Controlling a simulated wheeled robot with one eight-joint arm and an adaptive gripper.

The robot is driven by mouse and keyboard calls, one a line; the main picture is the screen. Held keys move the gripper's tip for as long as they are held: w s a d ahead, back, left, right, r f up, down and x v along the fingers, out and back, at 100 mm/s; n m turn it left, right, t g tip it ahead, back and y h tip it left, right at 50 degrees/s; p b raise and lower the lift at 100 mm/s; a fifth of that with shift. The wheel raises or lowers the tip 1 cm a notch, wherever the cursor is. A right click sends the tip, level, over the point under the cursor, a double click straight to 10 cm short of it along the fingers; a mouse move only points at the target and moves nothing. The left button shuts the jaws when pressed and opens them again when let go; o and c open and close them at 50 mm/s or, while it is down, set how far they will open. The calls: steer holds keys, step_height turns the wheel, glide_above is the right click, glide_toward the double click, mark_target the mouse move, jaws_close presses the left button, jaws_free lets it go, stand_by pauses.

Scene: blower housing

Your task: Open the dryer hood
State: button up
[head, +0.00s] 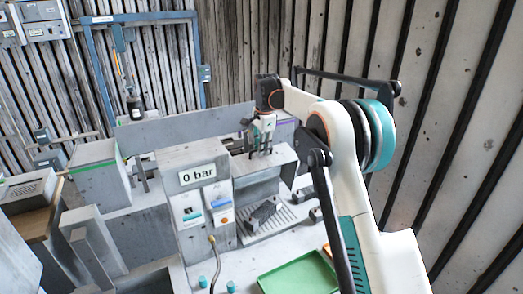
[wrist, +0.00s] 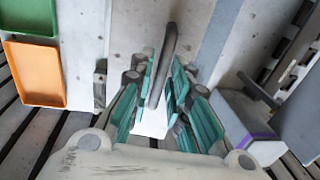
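The grey hood-like box (head: 262,172) stands right of the panel reading "0 bar" in the head view. My gripper (head: 262,148) points down at its top, near the back. In the wrist view a dark curved handle bar (wrist: 169,42) runs between the two teal fingers of my gripper (wrist: 163,80). The fingers are close on both sides of the bar. I cannot tell whether they press on it. My gripper hides the handle in the head view.
A slatted tray with a dark metal block (head: 263,212) lies below the box. A green tray (head: 298,274) lies at the front; an orange tray (wrist: 35,74) lies beside it. The control panel (head: 204,205) stands close on the left, a ribbed wall (head: 460,150) on the right.

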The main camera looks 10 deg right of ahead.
step_height(320, 180, up, 11)
steer(key=s, duration=0.1)
steer(key=shift+s+d+f, duration=0.15)
steer(key=shift+d+f, duration=0.05)
steer(key=shift+s, duration=0.1)
steer(key=s+d+f+n+t+b, duration=0.15)
steer(key=s+n+b, duration=0.3)
steer(key=s, duration=0.85)
steer(key=s+d+f+n+t+b, duration=0.15)
steer(key=s+n+b, duration=0.3)
steer(key=s, duration=0.85)
steer(key=s+d+f+n+t+b, duration=0.2)
steer(key=s+f+n+b, duration=0.3)
steer(key=s+f, duration=1.4)
steer(key=s+b, duration=0.3)
steer(key=shift+f+t, duration=0.25)
steer(key=shift+t, duration=0.15)
